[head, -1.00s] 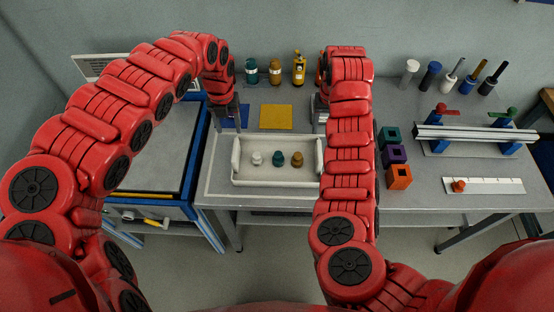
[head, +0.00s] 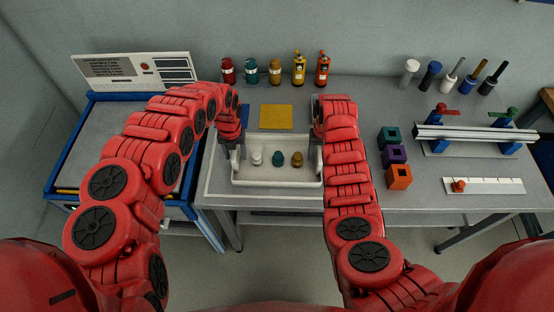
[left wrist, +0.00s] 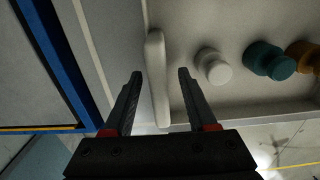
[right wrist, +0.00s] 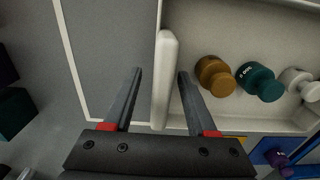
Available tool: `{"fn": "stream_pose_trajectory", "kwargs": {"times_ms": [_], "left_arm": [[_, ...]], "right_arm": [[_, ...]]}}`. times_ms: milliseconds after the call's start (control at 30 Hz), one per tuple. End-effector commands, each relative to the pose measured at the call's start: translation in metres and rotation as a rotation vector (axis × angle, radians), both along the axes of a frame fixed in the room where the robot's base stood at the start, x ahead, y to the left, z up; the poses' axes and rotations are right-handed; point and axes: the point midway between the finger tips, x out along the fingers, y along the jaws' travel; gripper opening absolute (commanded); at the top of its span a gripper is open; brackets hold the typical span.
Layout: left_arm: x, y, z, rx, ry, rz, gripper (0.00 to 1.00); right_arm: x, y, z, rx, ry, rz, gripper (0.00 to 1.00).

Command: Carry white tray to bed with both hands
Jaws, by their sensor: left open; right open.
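The white tray (head: 277,181) stands on the workbench with a white, a teal and a brown weight (head: 296,159) in it. My left gripper (head: 234,158) is at its left end; in the left wrist view the open fingers (left wrist: 160,74) lie either side of the tray's rounded left handle (left wrist: 156,95). My right gripper (head: 317,158) is at the right end; in the right wrist view its open fingers (right wrist: 160,73) lie either side of the right handle (right wrist: 164,80). Contact cannot be told. The grey bed (head: 110,125) with a blue frame is left of the workbench.
Several bottles (head: 276,72) line the back of the workbench. A yellow square (head: 276,117) lies behind the tray. Teal, purple and orange blocks (head: 398,176) stand right of my right arm. A rail fixture (head: 475,133) is further right. The bed's top looks clear where visible.

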Motion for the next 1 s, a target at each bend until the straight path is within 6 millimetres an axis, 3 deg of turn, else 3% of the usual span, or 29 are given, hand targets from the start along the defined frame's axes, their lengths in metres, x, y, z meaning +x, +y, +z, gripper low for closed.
{"fn": "stream_pose_trajectory", "kwargs": {"times_ms": [200, 533, 867, 1000], "left_arm": [[0.000, 0.001, -0.013, 0.002, -0.002, 0.001, 0.57], [0.000, 0.001, -0.015, 0.003, -0.001, 0.001, 0.57], [0.000, 0.001, -0.015, 0.002, 0.000, 0.002, 0.00], [0.000, 0.001, -0.015, 0.002, 0.000, 0.002, 0.00]], "right_arm": [[-0.001, 0.000, -0.013, 0.000, 0.001, 0.001, 0.57], [0.000, 0.000, -0.015, 0.000, -0.001, 0.002, 0.57], [0.000, 0.000, -0.015, 0.000, -0.001, 0.002, 0.00], [0.000, 0.000, -0.015, 0.000, 0.000, 0.002, 0.00]]}}
